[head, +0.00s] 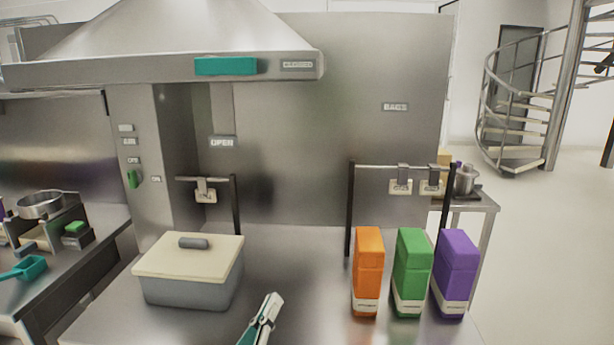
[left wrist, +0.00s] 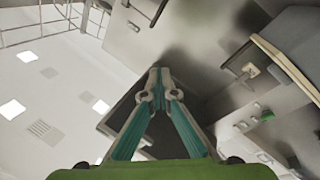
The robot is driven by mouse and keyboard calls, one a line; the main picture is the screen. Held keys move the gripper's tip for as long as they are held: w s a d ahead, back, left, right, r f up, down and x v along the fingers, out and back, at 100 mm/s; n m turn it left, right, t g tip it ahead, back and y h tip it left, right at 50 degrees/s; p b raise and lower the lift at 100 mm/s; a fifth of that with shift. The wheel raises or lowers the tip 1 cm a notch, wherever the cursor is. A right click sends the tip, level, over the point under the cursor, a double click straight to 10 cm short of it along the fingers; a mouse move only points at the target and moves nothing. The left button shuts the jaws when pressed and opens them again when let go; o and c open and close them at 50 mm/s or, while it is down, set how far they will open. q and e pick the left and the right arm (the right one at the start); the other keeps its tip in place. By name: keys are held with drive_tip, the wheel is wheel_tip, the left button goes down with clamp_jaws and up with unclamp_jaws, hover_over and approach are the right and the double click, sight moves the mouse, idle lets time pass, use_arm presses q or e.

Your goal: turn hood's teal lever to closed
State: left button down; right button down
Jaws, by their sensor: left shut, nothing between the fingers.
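The hood (head: 160,68) hangs at the upper left of the head view. A flat teal block (head: 226,66), which looks like the teal lever, lies level along the hood's front rim, beside a small label (head: 297,65) too blurred to read. My left gripper (head: 272,300) is shut and empty above the front of the steel counter, well below and apart from the teal block. In the left wrist view its fingertips (left wrist: 158,75) meet. The teal block cannot be made out there. My right gripper is not in view.
A grey bin with a cream lid (head: 190,270) stands left of my gripper. Orange (head: 367,270), green (head: 411,270) and purple (head: 455,272) boxes stand to the right. A small green switch (head: 132,179) is on the left panel. Rails with hanging tags stand behind.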

use_arm(q)
drive_tip(key=s+a+f+m+g+y, duration=0.1)
drive_tip(key=s+a+f+g, duration=0.2)
drive_tip(key=f, duration=0.4)
drive_tip(key=s+a+f+m+g+y, duration=0.1)
drive_tip(key=s+a+f+g+y, duration=0.15)
drive_tip(key=s+f, duration=0.35)
drive_tip(key=s+a+f+m+g+y, duration=0.1)
drive_tip(key=s+a+f+g, duration=0.2)
drive_tip(key=f, duration=0.5)
drive_tip(key=s+a+f+m+g+y, duration=0.1)
drive_tip(key=s+a+f+g, duration=0.25)
drive_tip(key=s, duration=0.55)
drive_tip(key=s+a+f+m+g+y, duration=0.1)
drive_tip(key=s+a+f+g, duration=0.2)
drive_tip(key=s, duration=0.5)
wheel_tip(320, 180, down, 25)
drive_tip(key=s+d+g, duration=0.1)
drive_tip(key=g, duration=0.1)
drive_tip(key=s+a+f+g, duration=0.1)
drive_tip(key=s+a+f, duration=0.1)
drive_tip(key=s+f, duration=1.5)
drive_tip(key=shift+s+a+f+m, duration=0.3)
drive_tip(key=shift+s+a+f, duration=0.1)
drive_tip(key=shift+y, duration=0.25)
